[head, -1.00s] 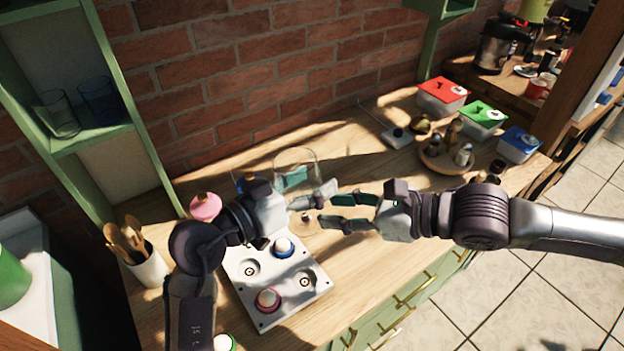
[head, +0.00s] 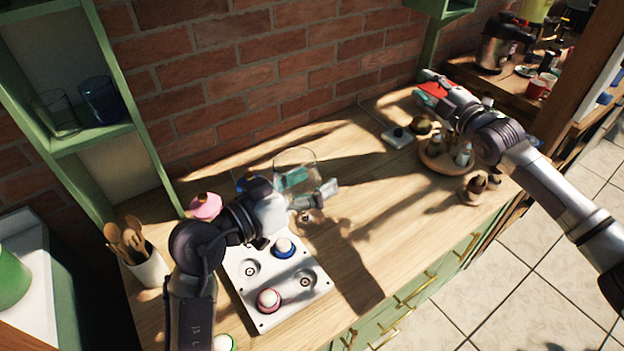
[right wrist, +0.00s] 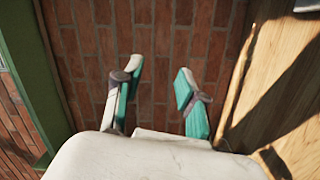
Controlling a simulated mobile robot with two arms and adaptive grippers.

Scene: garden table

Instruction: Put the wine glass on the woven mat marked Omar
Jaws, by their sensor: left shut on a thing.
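A clear, see-through glass (head: 296,158), seemingly the wine glass, stands out faintly in the middle of the head view. My left gripper (head: 310,188) is shut on it, with one teal finger pad showing through the glass. I cannot tell whether the glass touches the counter. My right gripper (head: 434,93) is over the back right of the counter, in front of the red-lidded container, apart from the glass. In the right wrist view the right gripper (right wrist: 158,90) is open and empty, facing the brick wall. No woven mat or name marking shows.
A white panel with coloured knobs (head: 314,286) lies below my left arm. A utensil pot (head: 150,268) and a pink-topped thing (head: 205,206) are left. A round wooden tray with small bottles (head: 433,163) is right. The counter between (head: 385,215) is clear.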

